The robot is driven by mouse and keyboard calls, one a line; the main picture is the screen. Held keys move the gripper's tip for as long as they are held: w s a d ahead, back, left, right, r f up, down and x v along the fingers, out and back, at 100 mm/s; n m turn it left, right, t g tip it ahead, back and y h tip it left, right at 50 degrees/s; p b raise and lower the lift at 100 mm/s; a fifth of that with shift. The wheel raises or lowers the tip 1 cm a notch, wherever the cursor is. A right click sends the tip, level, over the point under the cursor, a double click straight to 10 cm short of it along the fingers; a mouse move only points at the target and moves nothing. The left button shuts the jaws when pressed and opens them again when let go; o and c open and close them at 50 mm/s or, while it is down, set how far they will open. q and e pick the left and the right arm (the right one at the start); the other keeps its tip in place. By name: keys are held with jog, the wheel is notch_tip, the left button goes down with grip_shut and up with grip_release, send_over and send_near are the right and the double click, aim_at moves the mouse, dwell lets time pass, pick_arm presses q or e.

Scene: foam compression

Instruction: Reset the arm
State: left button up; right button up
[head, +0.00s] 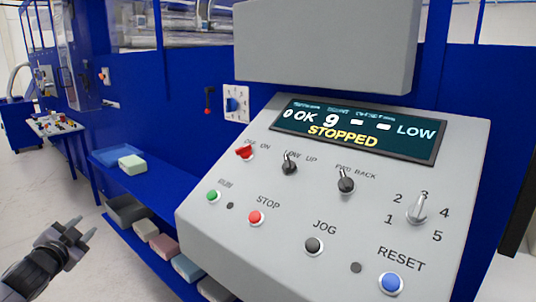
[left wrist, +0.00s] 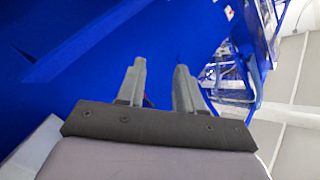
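My left gripper (head: 84,230) is at the lower left of the head view, left of the blue shelves and apart from the control panel. Its two fingers stand apart with nothing between them; the left wrist view also shows the open fingers (left wrist: 160,85) in front of a blue surface. The grey control panel (head: 330,190) fills the right of the head view. Its display (head: 356,130) reads STOPPED and LOW. It carries a blue RESET button (head: 391,283), a red STOP button (head: 256,217) and a green RUN button (head: 212,196). My right gripper is not in view.
Pale floor (head: 35,190) is clear at the left.

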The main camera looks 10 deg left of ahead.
pick_arm(q)
jog(key=s+d+f+g+h, duration=0.1)
jog(key=s+d+f+h, duration=0.1)
jog(key=s+d+f, duration=0.5)
jog(key=s+d+f+g+h, duration=0.2)
jog(key=s+d+f, duration=0.1)
jog(key=d+f, duration=0.8)
jog(key=s+d+f+n+g+h, duration=0.1)
jog(key=s+d+f, duration=0.3)
jog(key=s+d, duration=0.4)
jog(key=s+d+f+n+g+h, duration=0.1)
jog(key=s+d+f+n, duration=0.1)
jog(key=s+d, duration=0.6)
jog(key=shift+s+d+f+n+h, duration=0.15)
jog(key=shift+d+f+n+h, duration=0.2)
jog(key=shift+f, duration=0.55)
jog(key=shift+a, duration=0.1)
